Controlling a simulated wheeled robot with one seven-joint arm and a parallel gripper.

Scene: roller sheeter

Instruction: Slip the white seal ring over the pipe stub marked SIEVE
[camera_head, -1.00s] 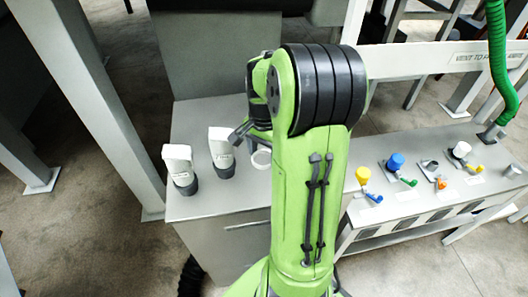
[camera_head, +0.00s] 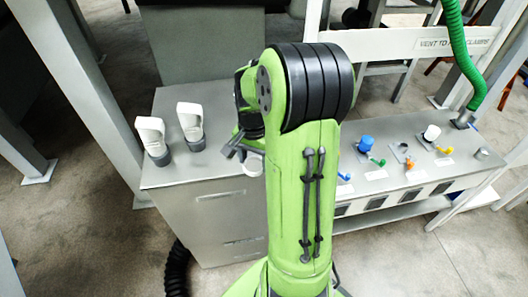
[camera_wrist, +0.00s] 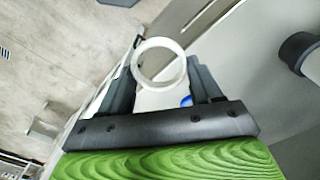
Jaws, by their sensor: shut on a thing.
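The white seal ring (camera_wrist: 160,43) is held between the two dark fingers of my gripper (camera_wrist: 162,80) in the wrist view. In the head view the ring (camera_head: 252,172) shows beside my arm, at the right front edge of the grey cabinet, with my gripper (camera_head: 240,150) partly hidden. Pipe stubs stand on the low bench at right: one with a blue top (camera_head: 366,142), an open grey one (camera_head: 402,150) and one with a white top (camera_head: 431,132). Their labels are too small to read, so I cannot tell which is marked SIEVE. My arm hides the bench's left end.
Two white-topped scoop-like pieces (camera_head: 151,136) (camera_head: 190,122) with grey bases stand on the cabinet (camera_head: 215,180). Coloured valve handles (camera_head: 411,165) stick out beside the stubs. A green hose (camera_head: 462,55) comes down at the bench's back right. A grey post (camera_head: 90,90) stands at left.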

